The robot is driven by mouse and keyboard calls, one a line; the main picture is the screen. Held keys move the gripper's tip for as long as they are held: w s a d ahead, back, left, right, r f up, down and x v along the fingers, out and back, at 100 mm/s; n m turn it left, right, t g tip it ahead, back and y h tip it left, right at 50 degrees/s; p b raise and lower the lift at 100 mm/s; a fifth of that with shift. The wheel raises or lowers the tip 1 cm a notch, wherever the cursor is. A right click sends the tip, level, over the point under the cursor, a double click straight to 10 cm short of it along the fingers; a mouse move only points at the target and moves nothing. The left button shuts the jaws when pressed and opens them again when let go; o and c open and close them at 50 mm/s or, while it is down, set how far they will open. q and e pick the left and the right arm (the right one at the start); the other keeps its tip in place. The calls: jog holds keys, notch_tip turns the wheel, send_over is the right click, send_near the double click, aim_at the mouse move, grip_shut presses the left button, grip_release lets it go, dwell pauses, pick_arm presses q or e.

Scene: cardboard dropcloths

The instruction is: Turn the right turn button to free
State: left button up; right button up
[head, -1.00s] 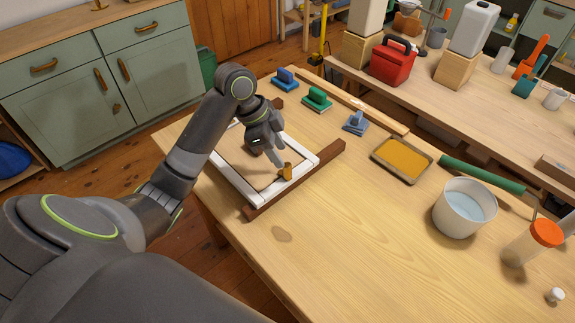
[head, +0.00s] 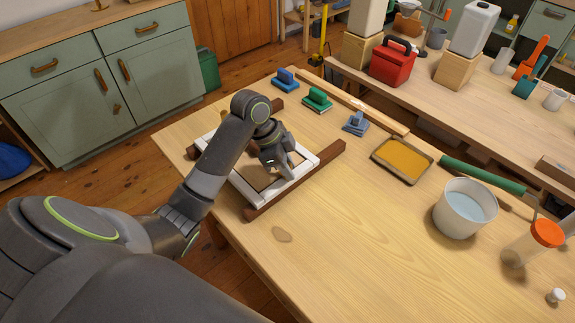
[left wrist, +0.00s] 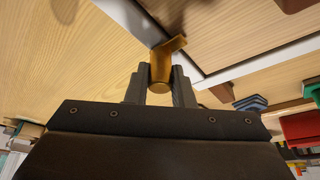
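A white frame (head: 260,200) with a tan inner panel lies on two dark wooden bars on the table. The brass right turn button (left wrist: 168,60) sits on the frame's white strip in the left wrist view. Its arm reaches from the knob over the inner panel's edge. My left gripper (head: 281,170) is over the frame's near right side and hides the button in the head view. In the left wrist view, my left gripper's fingers (left wrist: 161,85) stand on both sides of the knob and appear to touch it. My right gripper is not in view.
Sanding blocks in blue (head: 285,80) and green (head: 317,99) stand behind the frame. A tray of orange-brown material (head: 402,158) and a white bucket (head: 462,210) are to the right. The table front (head: 340,255) is mostly clear.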

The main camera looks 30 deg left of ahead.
pick_arm(q)
grip_shut()
jog(key=shift+r+p, duration=0.15)
jog(key=shift+p, duration=0.4)
jog(key=n+y+p, duration=0.1)
jog(key=n+p, duration=0.3)
jog(key=p, duration=0.2)
jog(key=n+t+y+p, duration=0.1)
jog(key=n+y+p, duration=0.1)
jog(key=n+p, duration=0.3)
jog(key=n+t+y+p, duration=0.1)
jog(key=n+p, duration=0.3)
jog(key=p, duration=0.3)
jog(key=shift+r+n+p, duration=0.15)
jog(key=shift+n+p, duration=0.2)
jog(key=shift+n, duration=0.05)
jog(key=shift+n+y+p, duration=0.6)
jog(key=shift+n+p, duration=0.1)
jog(key=shift+n, duration=0.4)
jog(key=shift+f+n+y+p, duration=0.2)
jog(key=shift+n+y+p, duration=0.25)
jog(key=shift+n, duration=0.55)
jog(key=o, duration=0.7)
grip_release()
